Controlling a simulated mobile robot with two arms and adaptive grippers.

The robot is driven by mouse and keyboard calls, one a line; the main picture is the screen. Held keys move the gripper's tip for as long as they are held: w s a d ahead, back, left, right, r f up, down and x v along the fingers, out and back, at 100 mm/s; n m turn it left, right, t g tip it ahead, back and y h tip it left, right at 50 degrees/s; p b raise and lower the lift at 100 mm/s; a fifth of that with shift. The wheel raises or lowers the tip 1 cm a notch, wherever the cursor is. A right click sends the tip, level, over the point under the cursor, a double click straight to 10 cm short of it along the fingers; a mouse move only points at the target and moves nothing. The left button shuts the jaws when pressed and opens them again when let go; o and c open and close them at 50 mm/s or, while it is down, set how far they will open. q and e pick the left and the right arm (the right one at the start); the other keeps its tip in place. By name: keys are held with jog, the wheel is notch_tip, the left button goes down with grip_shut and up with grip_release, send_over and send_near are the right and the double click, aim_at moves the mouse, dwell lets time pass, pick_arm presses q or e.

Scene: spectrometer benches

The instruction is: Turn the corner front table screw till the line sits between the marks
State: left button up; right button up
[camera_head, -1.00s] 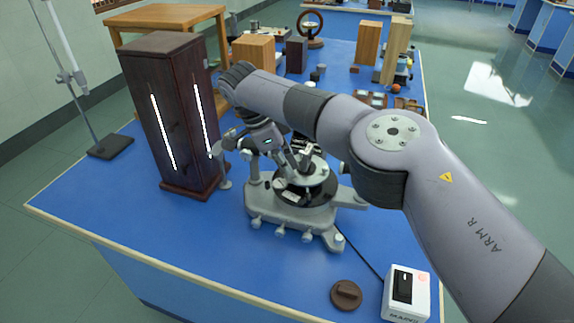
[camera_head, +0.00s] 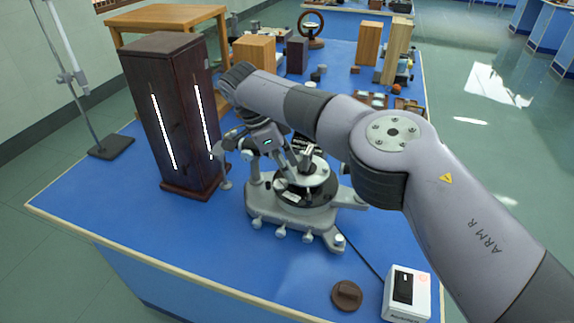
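The grey spectrometer (camera_head: 262,207) stands on the blue bench, with a round dark and silver table (camera_head: 306,193) in its middle and several silver knobs along its base. My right arm reaches over it from the right. My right gripper (camera_head: 297,166) points down at the spectrometer's table. Its fingertips are small and blend with the metal parts, so I cannot tell whether they touch a screw or how far apart they are. The corner front table screw, the line and the marks cannot be made out. My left gripper is not in view.
A tall dark wooden box (camera_head: 158,100) with bright white slits stands close to the left of the spectrometer. A brown round cap (camera_head: 346,295) and a white switch box (camera_head: 407,296) lie at the front right. The front left of the bench is clear.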

notch_tip(320, 180, up, 10)
dwell(0.5)
